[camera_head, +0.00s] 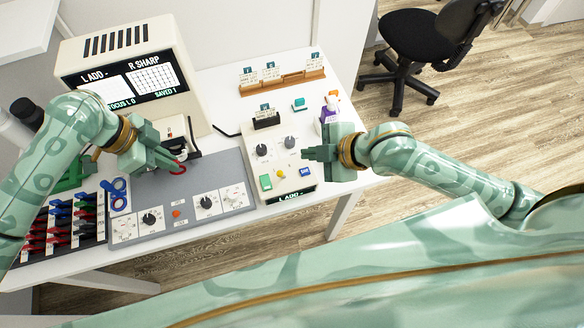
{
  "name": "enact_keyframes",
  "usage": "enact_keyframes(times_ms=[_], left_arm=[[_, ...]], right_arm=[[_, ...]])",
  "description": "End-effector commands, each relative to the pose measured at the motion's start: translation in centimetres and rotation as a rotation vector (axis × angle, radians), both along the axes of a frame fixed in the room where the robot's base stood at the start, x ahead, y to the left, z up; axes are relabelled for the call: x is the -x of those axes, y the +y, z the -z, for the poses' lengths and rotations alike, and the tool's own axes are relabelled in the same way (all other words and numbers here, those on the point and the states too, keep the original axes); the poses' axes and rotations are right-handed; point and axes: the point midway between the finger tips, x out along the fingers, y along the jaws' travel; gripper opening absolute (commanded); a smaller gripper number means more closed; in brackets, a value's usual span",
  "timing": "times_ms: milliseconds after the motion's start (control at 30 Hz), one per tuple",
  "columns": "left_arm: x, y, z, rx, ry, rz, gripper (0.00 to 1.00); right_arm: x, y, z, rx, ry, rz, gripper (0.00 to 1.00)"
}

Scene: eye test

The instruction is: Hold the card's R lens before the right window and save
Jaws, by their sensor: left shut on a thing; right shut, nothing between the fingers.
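My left gripper (177,163) is shut on a red-rimmed thing, apparently a lens (183,168), in front of the beige machine (188,75). The fingers hide much of the rim and the windows. The machine's screen (130,80) reads "L ADD -", "R SHARP" and "SAVED 1". A small card (265,107) stands in a black holder on the white control box (275,143); its writing is too small to read. My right gripper (306,154) is shut and empty, over the box's right side. A blue button (306,172) lies just below it, near a green button (266,182) and a yellow one (281,174).
A lens rack (70,228) with red, blue and black handles stands at left, with blue rings (118,194) beside it. A grey panel (178,187) with dials lies in front.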

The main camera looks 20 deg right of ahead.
Motion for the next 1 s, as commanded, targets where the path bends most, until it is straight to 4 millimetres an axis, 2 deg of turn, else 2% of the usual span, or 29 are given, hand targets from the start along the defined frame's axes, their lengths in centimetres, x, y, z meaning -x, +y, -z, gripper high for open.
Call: enact_keyframes(times_ms=[500, 800, 1000], left_arm=[[0.0, 0.0, 0.0, 0.0, 0.0, 0.0, 0.0], [0.0, 0.0, 0.0, 0.0, 0.0, 0.0, 0.0], [0.0, 0.0, 0.0, 0.0, 0.0, 0.0, 0.0]], right_arm=[[0.2, -0.2, -0.2, 0.001, 0.0, 0.0, 0.0], [2.9, -2.6, -3.7, 0.006, -0.001, -0.004, 0.0], [4.0, -3.6, -5.0, 0.001, 0.001, 0.0, 0.0]])
